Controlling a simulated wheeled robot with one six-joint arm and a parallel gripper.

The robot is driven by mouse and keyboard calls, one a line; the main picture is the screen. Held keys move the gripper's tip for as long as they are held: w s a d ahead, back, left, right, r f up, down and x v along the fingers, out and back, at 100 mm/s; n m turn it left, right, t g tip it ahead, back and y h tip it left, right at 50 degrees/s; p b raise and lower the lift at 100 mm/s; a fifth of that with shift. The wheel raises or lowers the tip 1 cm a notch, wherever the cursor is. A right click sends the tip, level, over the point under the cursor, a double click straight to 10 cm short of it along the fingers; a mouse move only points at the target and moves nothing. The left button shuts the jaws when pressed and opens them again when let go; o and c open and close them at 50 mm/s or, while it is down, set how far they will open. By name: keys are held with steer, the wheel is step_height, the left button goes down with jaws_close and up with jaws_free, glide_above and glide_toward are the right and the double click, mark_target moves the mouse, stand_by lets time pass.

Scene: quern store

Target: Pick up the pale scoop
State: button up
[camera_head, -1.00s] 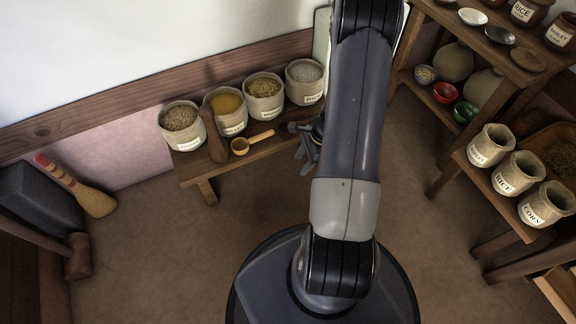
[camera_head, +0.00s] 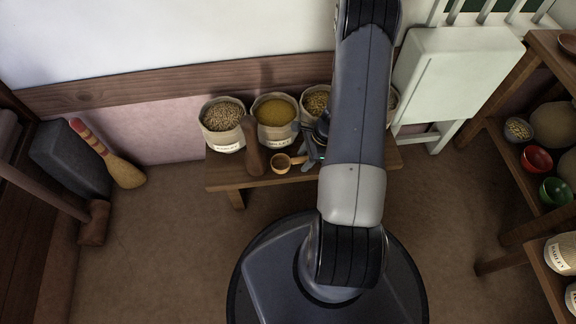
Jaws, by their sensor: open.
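The pale scoop (camera_head: 281,164) lies on the low wooden bench (camera_head: 226,176), in front of the grain sacks. Its round bowl faces up, and its handle points right toward my gripper (camera_head: 309,162). My gripper is open and close to the handle end, partly hidden behind my arm. I cannot tell whether the handle is between the fingers. A brown wooden pestle-like tool (camera_head: 252,148) leans or stands just left of the scoop.
Several sacks stand along the bench, including a barley-coloured one (camera_head: 222,141) and a yellow one (camera_head: 275,135). A pale cabinet (camera_head: 455,75) is at the back right. Shelves with bowls (camera_head: 537,158) are at the right. A broom (camera_head: 122,172) leans at the left. The floor (camera_head: 160,240) is clear.

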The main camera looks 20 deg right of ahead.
steer(key=shift+f, duration=0.3)
steer(key=shift+c, duration=0.5)
jaws_close()
